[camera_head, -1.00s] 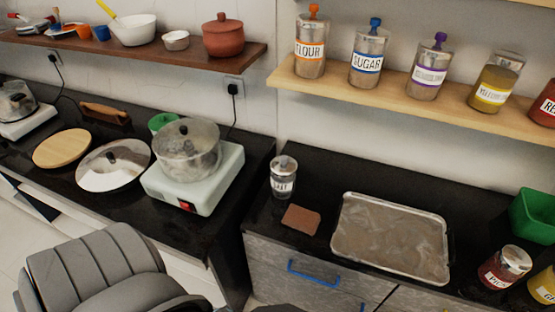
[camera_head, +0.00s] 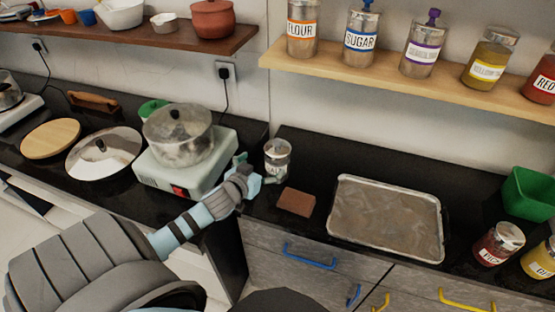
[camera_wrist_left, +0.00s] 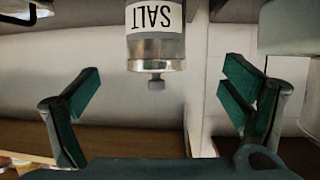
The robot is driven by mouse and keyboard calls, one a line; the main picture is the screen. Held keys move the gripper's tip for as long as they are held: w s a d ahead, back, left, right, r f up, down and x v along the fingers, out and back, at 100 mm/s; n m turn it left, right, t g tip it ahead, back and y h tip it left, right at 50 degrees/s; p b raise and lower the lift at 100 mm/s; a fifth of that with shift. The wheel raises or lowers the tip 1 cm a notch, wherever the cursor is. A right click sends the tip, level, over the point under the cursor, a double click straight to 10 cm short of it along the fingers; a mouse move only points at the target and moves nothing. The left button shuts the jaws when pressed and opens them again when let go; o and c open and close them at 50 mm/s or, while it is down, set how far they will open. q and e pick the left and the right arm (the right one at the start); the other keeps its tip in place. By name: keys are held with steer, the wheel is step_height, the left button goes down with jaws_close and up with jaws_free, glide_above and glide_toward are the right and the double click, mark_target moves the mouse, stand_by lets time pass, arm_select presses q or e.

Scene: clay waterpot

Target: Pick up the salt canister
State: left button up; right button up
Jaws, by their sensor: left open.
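The salt canister (camera_head: 277,160) is a small clear jar with a metal lid, upright on the dark counter right of the hot plate. In the left wrist view the salt canister (camera_wrist_left: 156,40) appears upside down, with its SALT label and knobbed lid showing. My left gripper (camera_head: 249,177) is just left of the canister in the head view. In the left wrist view my left gripper (camera_wrist_left: 160,100) is open and empty, its green-padded fingers wide apart, with the canister in the gap's line of view beyond them. My right gripper is not in view.
A pot (camera_head: 178,138) stands on a white hot plate (camera_head: 208,165) close left of the canister. A brown block (camera_head: 296,201) and a metal tray (camera_head: 385,218) lie to the right. A wooden shelf (camera_head: 420,88) with labelled jars hangs above.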

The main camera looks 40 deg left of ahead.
mark_target(278, 155)
arm_select(q)
steer(key=b+x, duration=0.1)
steer(key=x, duration=0.4)
steer(key=b+x, duration=0.1)
steer(key=x, duration=0.4)
steer(key=shift+d+f, duration=0.15)
steer(key=shift+d, duration=0.1)
steer(key=shift+w, duration=0.4)
steer(key=shift+s, duration=0.1)
steer(key=c, duration=1.9)
steer(key=shift+c, duration=0.9)
